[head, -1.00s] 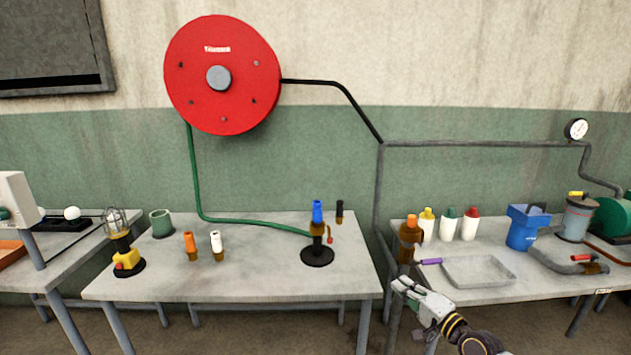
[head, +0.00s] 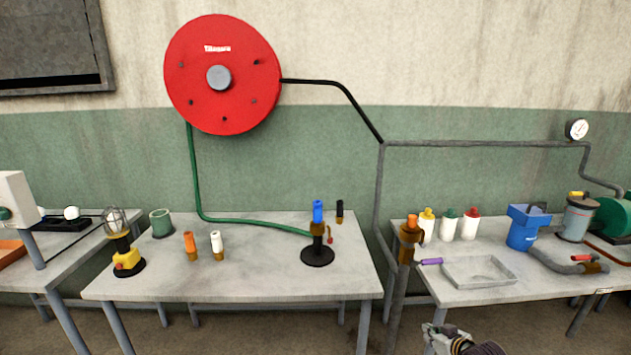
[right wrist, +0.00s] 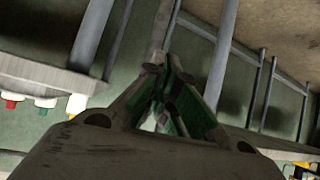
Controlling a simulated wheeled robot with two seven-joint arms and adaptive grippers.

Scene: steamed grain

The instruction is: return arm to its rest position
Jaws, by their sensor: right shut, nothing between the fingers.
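My right gripper (head: 432,331) is at the bottom edge of the head view, below and in front of the right table. It is shut and empty, apart from every object. In the right wrist view its fingertips (right wrist: 165,82) meet, with table legs and the green wall behind them. Much of my right arm is cut off by the lower edge of the head view. My left gripper does not show.
The middle table (head: 130,281) holds a caged lamp (head: 127,259), small nozzles and a black stand (head: 317,256). The right table (head: 456,295) holds a shallow tray (head: 480,283), several bottles and a blue container (head: 526,230). Floor space in front is free.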

